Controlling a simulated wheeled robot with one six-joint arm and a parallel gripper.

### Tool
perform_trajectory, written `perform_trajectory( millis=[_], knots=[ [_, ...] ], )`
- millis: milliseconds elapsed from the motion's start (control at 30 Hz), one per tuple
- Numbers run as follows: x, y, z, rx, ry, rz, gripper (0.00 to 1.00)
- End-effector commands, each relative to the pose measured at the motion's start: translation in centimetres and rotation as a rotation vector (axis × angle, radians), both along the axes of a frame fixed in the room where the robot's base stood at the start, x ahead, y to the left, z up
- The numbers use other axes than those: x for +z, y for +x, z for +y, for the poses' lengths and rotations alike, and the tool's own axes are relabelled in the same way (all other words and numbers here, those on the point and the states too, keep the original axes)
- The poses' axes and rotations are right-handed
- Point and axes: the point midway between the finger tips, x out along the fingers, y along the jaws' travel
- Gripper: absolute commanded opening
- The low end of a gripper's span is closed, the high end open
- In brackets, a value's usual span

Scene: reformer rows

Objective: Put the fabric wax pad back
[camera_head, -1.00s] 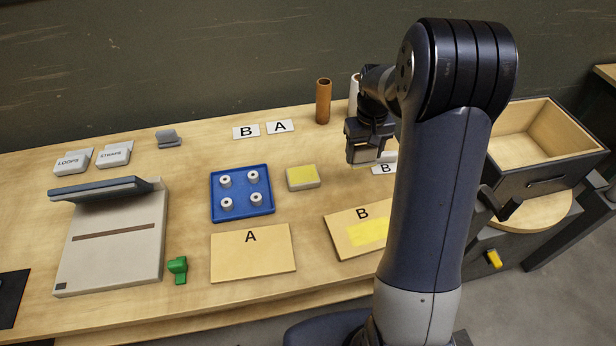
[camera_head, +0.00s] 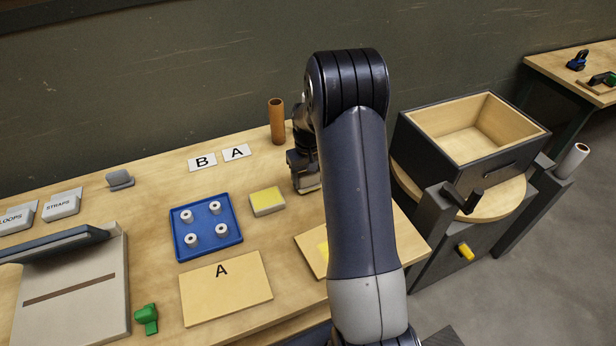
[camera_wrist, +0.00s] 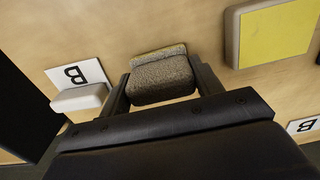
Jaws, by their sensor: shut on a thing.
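My gripper (camera_head: 306,178) is over the right part of the bench, partly hidden by my arm in the head view. In the wrist view, my gripper (camera_wrist: 160,85) is shut on a grey-brown, fabric-textured block (camera_wrist: 162,78) with a yellowish edge, which I take for the fabric wax pad. I cannot tell whether it touches the bench. A pale block with a yellow top (camera_head: 267,201) sits right of the blue tray (camera_head: 207,251); it also shows in the wrist view (camera_wrist: 278,33).
White B (camera_head: 202,162) and A (camera_head: 237,153) cards lie at the back, near an upright brown tube (camera_head: 277,121). An A board (camera_head: 226,288) lies in front of the tray. An open box (camera_head: 476,141) stands on a round wooden top beyond the bench's right end.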

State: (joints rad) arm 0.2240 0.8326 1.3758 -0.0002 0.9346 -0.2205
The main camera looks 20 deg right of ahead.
Motion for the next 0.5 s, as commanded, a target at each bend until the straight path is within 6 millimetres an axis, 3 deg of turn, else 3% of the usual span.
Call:
perform_trajectory(
  millis=[367,400,500],
  knots=[
    [-0.89,0.02,0.00,0.000,0.000,-0.001,0.40],
    [-0.91,0.02,0.00,0.000,0.000,-0.001,0.62],
    [-0.80,0.02,0.00,0.000,0.000,-0.001,0.70]
  ],
)
